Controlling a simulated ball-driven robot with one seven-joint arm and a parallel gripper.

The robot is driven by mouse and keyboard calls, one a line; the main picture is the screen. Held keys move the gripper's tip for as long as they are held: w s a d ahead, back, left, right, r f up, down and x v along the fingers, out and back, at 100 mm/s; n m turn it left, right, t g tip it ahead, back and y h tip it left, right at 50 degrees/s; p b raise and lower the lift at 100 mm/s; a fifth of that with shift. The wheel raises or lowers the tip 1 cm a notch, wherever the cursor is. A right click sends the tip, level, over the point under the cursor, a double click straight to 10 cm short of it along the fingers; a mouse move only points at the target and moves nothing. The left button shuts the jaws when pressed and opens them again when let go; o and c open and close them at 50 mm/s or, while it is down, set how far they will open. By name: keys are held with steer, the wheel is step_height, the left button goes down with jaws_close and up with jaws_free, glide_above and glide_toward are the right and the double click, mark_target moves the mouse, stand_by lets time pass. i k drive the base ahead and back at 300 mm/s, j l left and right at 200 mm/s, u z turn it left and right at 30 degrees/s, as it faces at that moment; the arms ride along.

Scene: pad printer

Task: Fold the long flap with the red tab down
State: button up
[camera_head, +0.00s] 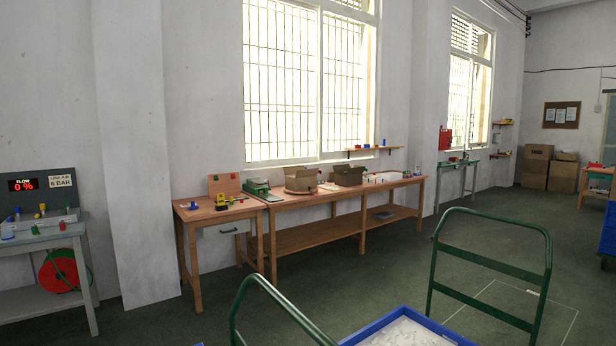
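Two open cardboard boxes stand on the long wooden bench (285,203) under the barred window. The left box (300,181) is lighter brown and the right box (348,176) is darker, with raised flaps. At this distance I cannot make out a red tab on either box, nor tell which flap is the long one. My gripper is not in view.
A green-framed trolley (489,228) with a blue tray (372,331) stands in front. A small drawer table (222,229) adjoins the bench on the left. A grey bench with a red reel (60,272) is far left. Green floor (330,285) is clear before the bench.

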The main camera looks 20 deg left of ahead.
mark_target(309, 172)
steer(key=i+l+z, duration=0.4)
steer(key=i+z, duration=0.35)
steer(key=i, duration=0.25)
steer(key=i+z, duration=0.4)
steer(key=i, duration=2.05)
steer(key=i+u, duration=0.15)
steer(key=i, duration=0.5)
steer(key=i+l+u, duration=0.1)
steer(key=i, duration=0.55)
steer(key=i+l+u, duration=0.15)
steer(key=i, duration=0.45)
steer(key=i+u, duration=0.15)
steer(key=i, duration=0.4)
steer(key=i+l+u, duration=0.15)
steer(key=i, duration=0.4)
steer(key=i+u, duration=0.15)
steer(key=i, duration=0.35)
steer(key=i+j+u, duration=0.15)
steer(key=i+u, duration=0.5)
steer(key=u, duration=0.15)
steer(key=i+u, duration=0.4)
steer(key=i+l+u, duration=0.1)
steer(key=i+u, duration=0.15)
steer(key=u, duration=0.15)
steer(key=i+u, duration=0.35)
steer(key=i, duration=1.4)
steer(key=i+l+u, duration=0.1)
steer(key=i+u, duration=0.3)
steer(key=i, duration=1.35)
